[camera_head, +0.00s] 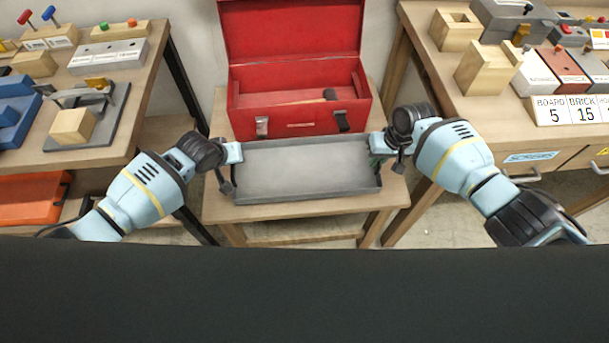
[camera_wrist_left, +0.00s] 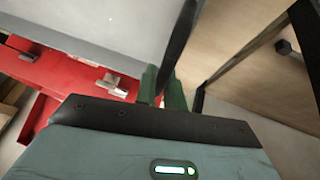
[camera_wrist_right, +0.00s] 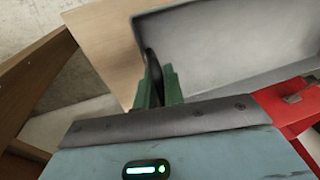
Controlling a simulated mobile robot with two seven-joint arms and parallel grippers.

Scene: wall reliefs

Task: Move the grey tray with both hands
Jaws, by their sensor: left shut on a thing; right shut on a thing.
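The grey tray (camera_head: 305,168) is shallow, rectangular and empty. In the head view it is in front of the red toolbox, over the small wooden table (camera_head: 290,212). My left gripper (camera_head: 232,160) is at the tray's left end, and my right gripper (camera_head: 378,158) is at its right end. In the left wrist view the green fingers (camera_wrist_left: 162,88) are shut on the tray's edge (camera_wrist_left: 181,45). In the right wrist view the green fingers (camera_wrist_right: 158,85) are shut on the other end wall (camera_wrist_right: 152,65). I cannot tell whether the tray's underside touches the table.
A workbench (camera_head: 140,125) with blocks and tools stands at left. Another bench (camera_head: 440,75) with blocks and drawers stands at right. Narrow floor gaps separate the tables.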

